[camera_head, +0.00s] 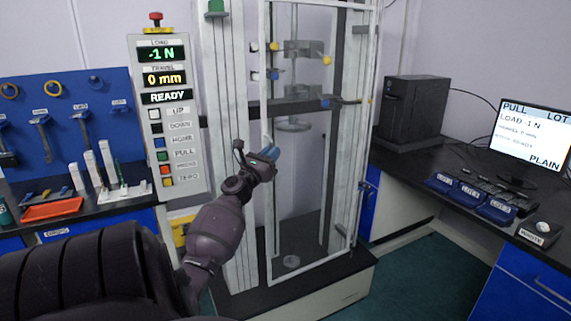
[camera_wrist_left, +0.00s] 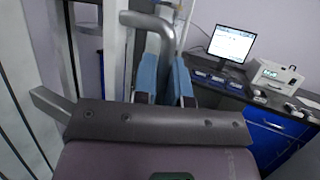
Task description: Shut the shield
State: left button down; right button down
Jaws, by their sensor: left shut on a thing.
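The shield (camera_head: 358,120) is a clear panel in a pale metal frame at the front of the tall test machine. The frames do not clearly show how far it stands from closed. My left gripper (camera_head: 268,153) is at the shield's left edge, at about mid height. In the left wrist view its blue fingers (camera_wrist_left: 164,82) are shut around a grey bent bar, the shield handle (camera_wrist_left: 150,22). The fingers hide part of the handle. My right gripper is in neither view.
A control panel (camera_head: 164,120) showing READY is left of the machine. Inside the machine are clamps (camera_head: 303,48) and a round plate (camera_head: 293,125). A desk with a monitor (camera_head: 532,137) and a black computer tower (camera_head: 412,112) stands at right. Open floor lies in front right.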

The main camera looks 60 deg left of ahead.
aim_at(275, 142)
pick_arm(q)
jog(key=shift+a+f+b, duration=0.1)
jog(key=shift+a+b, duration=0.2)
jog(key=shift+a, duration=0.95)
jog(key=shift+s+a+r, duration=0.15)
jog(key=shift+r, duration=0.2)
jog(key=c, duration=1.6)
grip_release()
jog(key=o, duration=0.4)
jog(key=shift+a+f, duration=0.2)
jog(key=shift+a, duration=0.05)
jog(key=shift+d, duration=0.15)
jog(key=shift+f, duration=0.1)
jog(key=shift+s+d+f, duration=0.15)
jog(key=shift+s+f, duration=0.1)
jog(key=shift+s, duration=0.05)
jog(key=v, duration=0.9)
jog(key=shift+s+d, duration=0.2)
jog(key=shift+s, duration=0.2)
